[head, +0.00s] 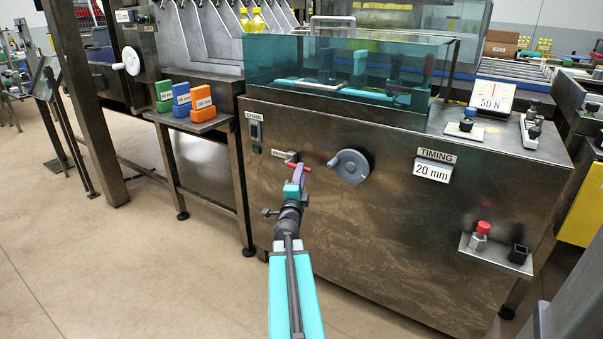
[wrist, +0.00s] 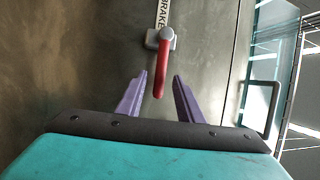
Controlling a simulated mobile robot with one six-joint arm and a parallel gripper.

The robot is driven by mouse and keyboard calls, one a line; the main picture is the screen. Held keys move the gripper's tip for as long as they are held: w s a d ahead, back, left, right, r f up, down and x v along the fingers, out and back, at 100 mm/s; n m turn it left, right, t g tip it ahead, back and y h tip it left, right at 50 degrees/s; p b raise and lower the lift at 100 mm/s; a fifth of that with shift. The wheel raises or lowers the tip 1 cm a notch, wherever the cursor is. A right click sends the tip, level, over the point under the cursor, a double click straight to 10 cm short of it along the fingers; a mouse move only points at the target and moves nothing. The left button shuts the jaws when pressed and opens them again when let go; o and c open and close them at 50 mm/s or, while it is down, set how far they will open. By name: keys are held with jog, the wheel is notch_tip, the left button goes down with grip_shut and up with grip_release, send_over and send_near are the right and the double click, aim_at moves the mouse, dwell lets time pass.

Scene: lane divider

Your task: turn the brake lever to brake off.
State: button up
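The brake lever (head: 298,166) is a short red handle on the front of the steel machine. In the head view it lies roughly level, its free end to the right. In the wrist view the red lever (wrist: 160,72) hangs from a grey pivot, below a partly visible BRAKE label (wrist: 163,15). My gripper (head: 299,172) is at the lever in the head view. In the wrist view my gripper (wrist: 159,78) is open, its purple fingers on either side of the lever's free end, with a gap visible on both sides.
A grey handwheel (head: 349,166) sits right of the lever, with the TIMING 20 mm sign (head: 432,171) beyond it. A CHAIN switch (head: 255,130) is up to the left. A small shelf (head: 495,256) juts out at lower right. The floor in front is clear.

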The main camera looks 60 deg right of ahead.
jog(key=shift+x, duration=2)
grip_shut()
jog(key=shift+a, duration=0.3)
jog(key=shift+d, duration=0.15)
jog(key=shift+s+d+r, duration=0.1)
